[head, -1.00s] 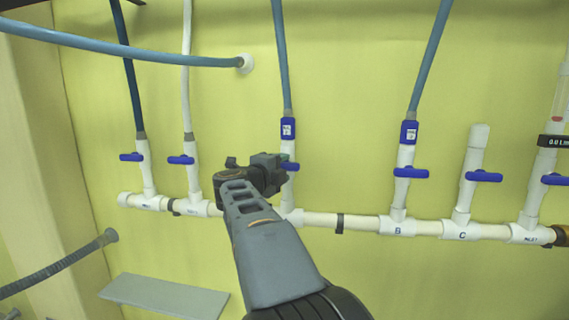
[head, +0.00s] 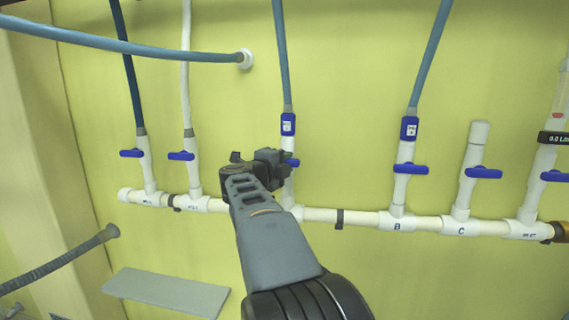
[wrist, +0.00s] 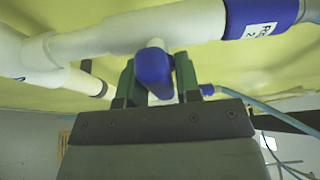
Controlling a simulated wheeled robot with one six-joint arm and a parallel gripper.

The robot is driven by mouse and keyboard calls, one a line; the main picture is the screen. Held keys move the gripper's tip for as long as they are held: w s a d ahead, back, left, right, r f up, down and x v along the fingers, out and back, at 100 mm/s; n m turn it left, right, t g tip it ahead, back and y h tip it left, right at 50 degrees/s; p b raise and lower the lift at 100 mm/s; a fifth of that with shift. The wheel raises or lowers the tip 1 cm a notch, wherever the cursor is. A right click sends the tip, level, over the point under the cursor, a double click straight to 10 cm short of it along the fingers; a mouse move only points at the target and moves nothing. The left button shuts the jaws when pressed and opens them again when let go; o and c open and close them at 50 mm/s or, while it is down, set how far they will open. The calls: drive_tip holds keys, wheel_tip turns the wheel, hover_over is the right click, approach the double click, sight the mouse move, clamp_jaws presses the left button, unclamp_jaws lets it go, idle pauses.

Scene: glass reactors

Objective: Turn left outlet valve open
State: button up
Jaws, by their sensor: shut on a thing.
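The blue valve handle (head: 291,162) sits on the white riser under the blue tube in the middle of the head view. My gripper (head: 272,162) hides its left part; the right end shows and lies crosswise to the pipe. In the wrist view the blue handle (wrist: 153,67) stands between the two green fingers of my gripper (wrist: 157,80), which is shut on it. A white pipe with a blue labelled collar (wrist: 262,15) runs above it; the label is only partly readable.
Two valves with blue handles (head: 131,153) (head: 181,156) stand to the left. More handled valves (head: 410,168) (head: 484,172) stand to the right on the same white manifold (head: 320,215). A blue tube (head: 150,48) crosses the upper left. A grey shelf (head: 165,292) lies below.

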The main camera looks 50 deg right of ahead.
drive_tip(key=n+t+h, duration=0.1)
drive_tip(key=n, duration=0.3)
drive_tip(key=shift+f+b, duration=0.1)
drive_tip(key=shift+b, duration=0.2)
drive_tip(key=n, duration=0.2)
drive_tip(key=n+t+h+b, duration=0.1)
drive_tip(key=n, duration=0.2)
drive_tip(key=shift+t, duration=0.3)
drive_tip(key=n+t+b, duration=0.1)
drive_tip(key=n, duration=0.2)
drive_tip(key=n+t+b, duration=0.1)
drive_tip(key=n, duration=0.2)
drive_tip(key=shift+t+h, duration=0.3)
drive_tip(key=shift+t, duration=0.1)
drive_tip(key=shift+n+t+y+b, duration=0.3)
drive_tip(key=shift+n+t, duration=0.35)
drive_tip(key=shift+n, duration=0.8)
drive_tip(key=shift+n+t+y+b, duration=0.1)
drive_tip(key=shift+n+t+b, duration=0.4)
drive_tip(key=shift+n, duration=0.95)
drive_tip(key=shift+n+t, duration=0.3)
drive_tip(key=shift+t, duration=0.05)
drive_tip(key=o, duration=0.8)
